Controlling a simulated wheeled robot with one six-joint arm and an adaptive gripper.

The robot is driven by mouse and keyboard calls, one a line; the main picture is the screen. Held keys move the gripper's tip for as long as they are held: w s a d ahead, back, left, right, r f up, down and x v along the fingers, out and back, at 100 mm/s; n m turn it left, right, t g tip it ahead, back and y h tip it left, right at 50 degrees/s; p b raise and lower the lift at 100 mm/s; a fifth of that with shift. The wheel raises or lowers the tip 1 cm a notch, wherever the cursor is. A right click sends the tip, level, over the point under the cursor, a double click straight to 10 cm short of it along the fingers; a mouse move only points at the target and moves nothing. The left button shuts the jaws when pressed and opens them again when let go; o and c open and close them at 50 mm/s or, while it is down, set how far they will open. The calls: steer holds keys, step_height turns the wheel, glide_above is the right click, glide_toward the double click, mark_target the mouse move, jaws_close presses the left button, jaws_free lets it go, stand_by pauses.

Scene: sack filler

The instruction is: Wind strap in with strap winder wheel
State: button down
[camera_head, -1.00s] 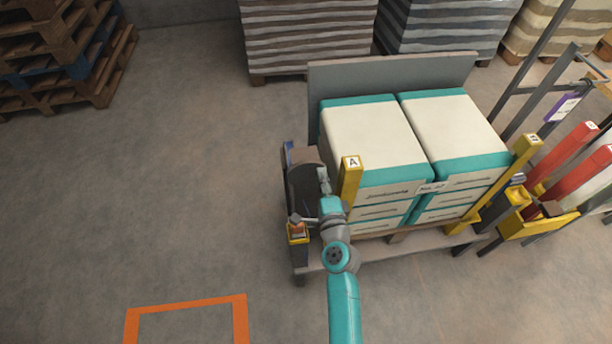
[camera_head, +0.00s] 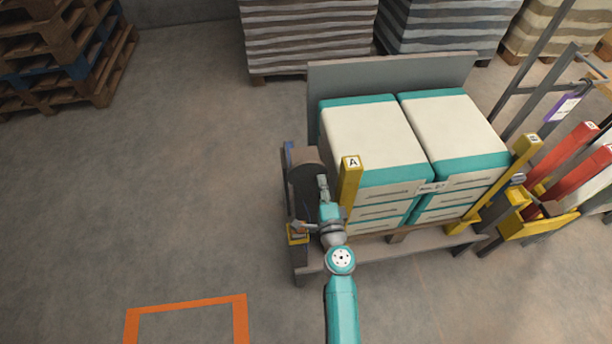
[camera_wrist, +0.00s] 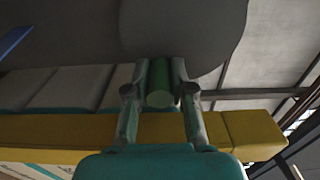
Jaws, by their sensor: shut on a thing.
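The strap winder wheel (camera_head: 307,166) is a dark grey, rounded disc on the left side of the loaded platform, beside the yellow post marked A (camera_head: 350,182). In the wrist view the wheel (camera_wrist: 185,28) fills the top, and a green cylindrical handle (camera_wrist: 160,84) sits at its lower edge. My gripper (camera_wrist: 159,92) has one finger on each side of the handle and is shut on it. In the head view my gripper (camera_head: 323,188) is at the wheel's right side; the handle is hidden there. No strap can be made out clearly.
White and teal sacks (camera_head: 372,140) are stacked right of post A, which stands close to my arm. A small yellow box (camera_head: 298,235) is below the wheel. Red bars and a yellow bracket (camera_head: 535,222) stand far right.

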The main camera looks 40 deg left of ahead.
mark_target(306, 184)
steer(key=shift+f, duration=0.2)
steer(key=c, duration=1.9)
jaws_free()
steer(key=shift+s+a+f, duration=0.6)
steer(key=shift+s+f, duration=0.1)
steer(key=shift+s, duration=0.1)
jaws_close()
jaws_free()
steer(key=shift+s+a+f, duration=0.2)
steer(key=shift+s+a, duration=0.45)
steer(key=shift+s, duration=0.2)
jaws_close()
steer(key=o, duration=1.9)
jaws_free()
